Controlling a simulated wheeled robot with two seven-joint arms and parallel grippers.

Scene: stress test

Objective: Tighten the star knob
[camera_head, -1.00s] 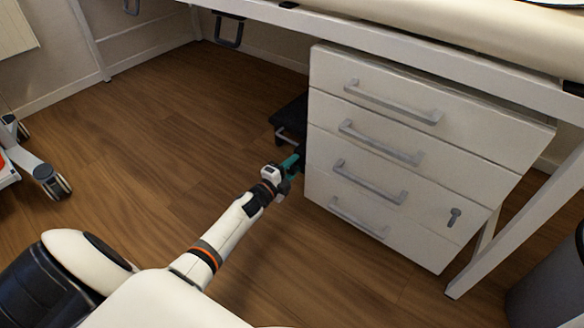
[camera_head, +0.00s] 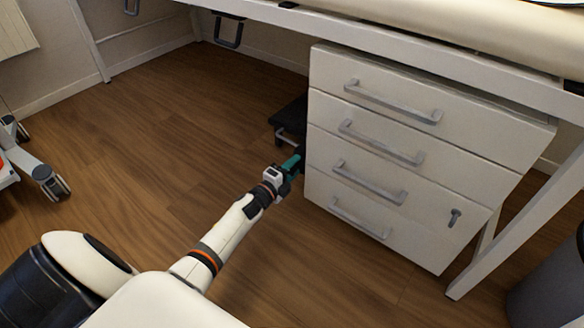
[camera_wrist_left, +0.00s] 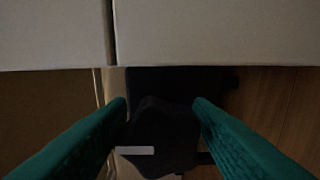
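My left gripper (camera_head: 294,161) is low beside the white drawer cabinet's left edge in the head view. In the left wrist view its two green fingers (camera_wrist_left: 160,104) are spread apart, with a gap between the tips. A black, uneven, lobed shape (camera_wrist_left: 160,122) shows in that gap, beyond the fingers; it may be the star knob, but it is too dark to be sure. No contact with it is visible. In the head view a black object (camera_head: 290,113) sticks out by the cabinet, just past the gripper; no knob can be made out on it. My right gripper is not in view.
The white drawer cabinet (camera_head: 400,130) with grey handles stands right of the gripper, under a white-framed table (camera_head: 400,45). A wheeled base (camera_head: 45,178) is at the far left. A grey bin (camera_head: 550,285) is at the lower right. Wooden floor (camera_head: 150,130) is clear on the left.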

